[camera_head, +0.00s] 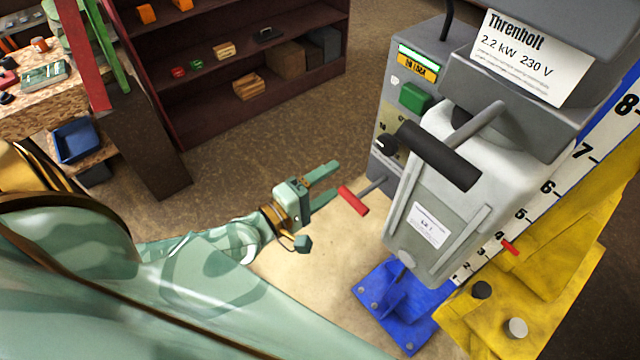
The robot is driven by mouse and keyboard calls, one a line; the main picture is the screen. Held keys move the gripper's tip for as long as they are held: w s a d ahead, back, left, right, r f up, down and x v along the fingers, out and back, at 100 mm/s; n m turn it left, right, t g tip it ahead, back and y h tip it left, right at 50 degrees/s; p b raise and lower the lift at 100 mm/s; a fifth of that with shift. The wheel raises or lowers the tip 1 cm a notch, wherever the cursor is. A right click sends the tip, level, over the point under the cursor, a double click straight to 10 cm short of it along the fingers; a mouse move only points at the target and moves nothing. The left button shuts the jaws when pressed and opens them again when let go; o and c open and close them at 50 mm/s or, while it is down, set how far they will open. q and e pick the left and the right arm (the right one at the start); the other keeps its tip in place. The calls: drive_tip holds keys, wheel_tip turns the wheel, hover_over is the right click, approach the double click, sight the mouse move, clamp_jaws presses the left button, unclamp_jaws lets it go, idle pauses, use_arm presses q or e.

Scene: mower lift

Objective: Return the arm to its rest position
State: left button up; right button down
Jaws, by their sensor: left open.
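My left arm comes in from the left, and its gripper (331,181) is open and empty in the middle of the view. Its fingers are just left of the red-gripped lever (353,200) on the grey lift machine (440,190). The fingers look close to the red grip, but I see no clear hold on it; whether they touch it cannot be told. My right gripper is not in view.
The machine has a black handle (438,156), a green button (415,97), a blue foot (405,305) and a numbered scale (552,187). A yellow block (540,290) stands at right. A dark shelf (215,75) stands behind. Open floor (290,135) lies between.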

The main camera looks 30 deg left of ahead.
use_arm(q)
drive_tip(key=shift+v, duration=0.8)
